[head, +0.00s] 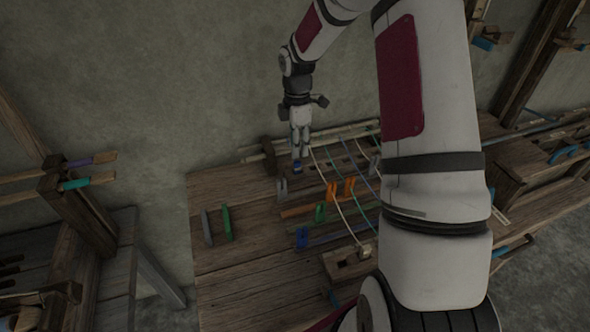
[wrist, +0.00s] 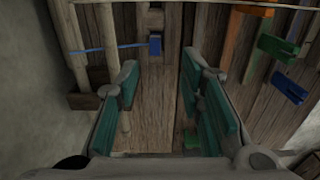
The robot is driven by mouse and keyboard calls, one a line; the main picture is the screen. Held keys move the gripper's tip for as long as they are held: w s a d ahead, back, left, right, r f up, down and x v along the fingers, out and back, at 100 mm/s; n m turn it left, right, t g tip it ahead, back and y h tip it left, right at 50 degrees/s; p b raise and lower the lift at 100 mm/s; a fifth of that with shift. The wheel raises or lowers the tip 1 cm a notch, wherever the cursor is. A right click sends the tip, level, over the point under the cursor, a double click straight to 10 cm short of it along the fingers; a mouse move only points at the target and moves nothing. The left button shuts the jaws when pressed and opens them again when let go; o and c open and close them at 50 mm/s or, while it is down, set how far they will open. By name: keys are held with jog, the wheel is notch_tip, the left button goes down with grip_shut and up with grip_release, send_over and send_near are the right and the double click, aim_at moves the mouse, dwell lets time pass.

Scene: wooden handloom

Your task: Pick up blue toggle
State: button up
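A small blue toggle (wrist: 155,45) shows in the wrist view just beyond my fingertips, on a wooden part, with a thin blue cord running left from it. In the head view, a small blue piece (head: 297,166) that looks like the same toggle sits just below my gripper (head: 300,150). My gripper also shows in the wrist view (wrist: 166,78), with its two teal-padded fingers spread apart and nothing between them. The toggle appears apart from both fingers.
A larger blue clip (head: 302,237) stands lower on the wooden loom bench (head: 232,270). A green clip (head: 320,213), orange clips (head: 332,191) and several cords lie near. Another green piece (head: 227,223) and a grey piece (head: 207,228) stand at left.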

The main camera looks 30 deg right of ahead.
aim_at(297, 162)
jog(key=f, duration=0.8)
jog(key=shift+w+d+f, duration=0.15)
jog(key=shift+w+d, duration=0.1)
jog(key=shift+w, duration=0.05)
jog(key=shift+c, duration=0.2)
grip_shut()
